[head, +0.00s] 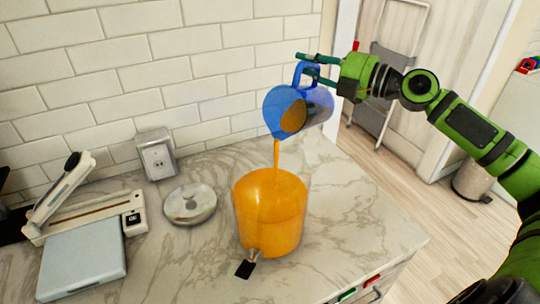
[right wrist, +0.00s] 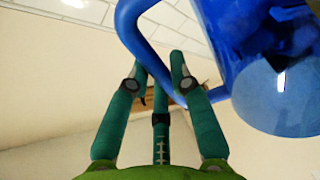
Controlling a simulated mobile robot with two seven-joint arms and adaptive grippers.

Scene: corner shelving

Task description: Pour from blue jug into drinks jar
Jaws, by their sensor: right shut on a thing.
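The blue jug (head: 309,101) is tilted, its mouth to the left, above the drinks jar (head: 270,215). An orange stream (head: 276,152) runs from its lip down into the jar. The jar stands on the counter, looks full of orange up to near its top, and has a tap low at its front. My right gripper (head: 312,66) is shut on the jug's handle. In the right wrist view, the handle (right wrist: 135,22) and jug body (right wrist: 270,70) show close to the fingers (right wrist: 160,85). My left gripper is not in view.
A round metal lid (head: 189,204) lies on the marble counter (head: 365,220) left of the jar. A socket box (head: 156,155) stands by the tiled wall. The counter right of the jar is clear.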

